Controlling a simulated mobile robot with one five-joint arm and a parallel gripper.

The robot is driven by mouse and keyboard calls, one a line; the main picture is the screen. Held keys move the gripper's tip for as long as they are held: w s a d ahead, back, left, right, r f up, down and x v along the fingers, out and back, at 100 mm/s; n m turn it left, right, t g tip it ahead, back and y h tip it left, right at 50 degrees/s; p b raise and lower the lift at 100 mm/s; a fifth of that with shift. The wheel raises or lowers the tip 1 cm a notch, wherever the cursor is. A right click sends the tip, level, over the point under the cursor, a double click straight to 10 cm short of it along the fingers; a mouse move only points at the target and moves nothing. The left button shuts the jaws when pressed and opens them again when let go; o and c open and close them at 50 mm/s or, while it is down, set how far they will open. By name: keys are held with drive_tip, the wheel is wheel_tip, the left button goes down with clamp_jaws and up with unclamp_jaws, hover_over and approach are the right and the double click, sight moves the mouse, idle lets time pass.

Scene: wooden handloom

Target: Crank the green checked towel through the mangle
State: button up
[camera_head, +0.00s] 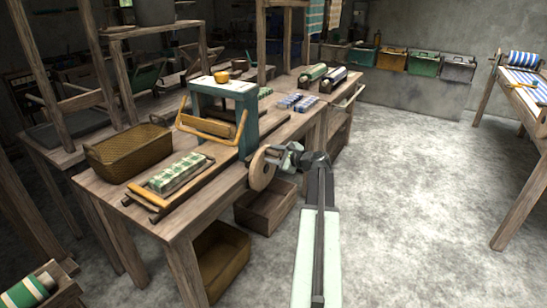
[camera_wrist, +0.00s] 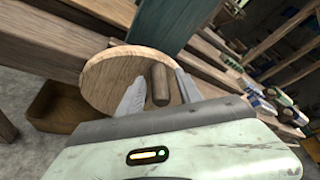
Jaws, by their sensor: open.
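The green checked towel (camera_head: 178,173) lies folded on a wooden feed tray at the near end of the workbench, in front of the mangle. The mangle (camera_head: 196,103) is a teal frame with a pale top and yellow wooden bars. Its round wooden crank wheel (camera_head: 263,168) is on the right side; it also shows in the wrist view (camera_wrist: 105,80). A dark wooden handle peg (camera_wrist: 160,88) stands out from the wheel. My gripper (camera_head: 284,157) is at the wheel, open, with one finger on each side of the peg. Whether the fingers touch the peg cannot be told.
A wicker basket (camera_head: 125,155) stands on the bench left of the towel. A wooden crate (camera_head: 268,208) and a brown bin (camera_head: 220,260) are under the bench. Rolled cloths (camera_head: 314,72) lie at its far end. The concrete floor (camera_head: 420,170) to the right is clear.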

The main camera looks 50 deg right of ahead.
clamp_jaws()
idle(1.4)
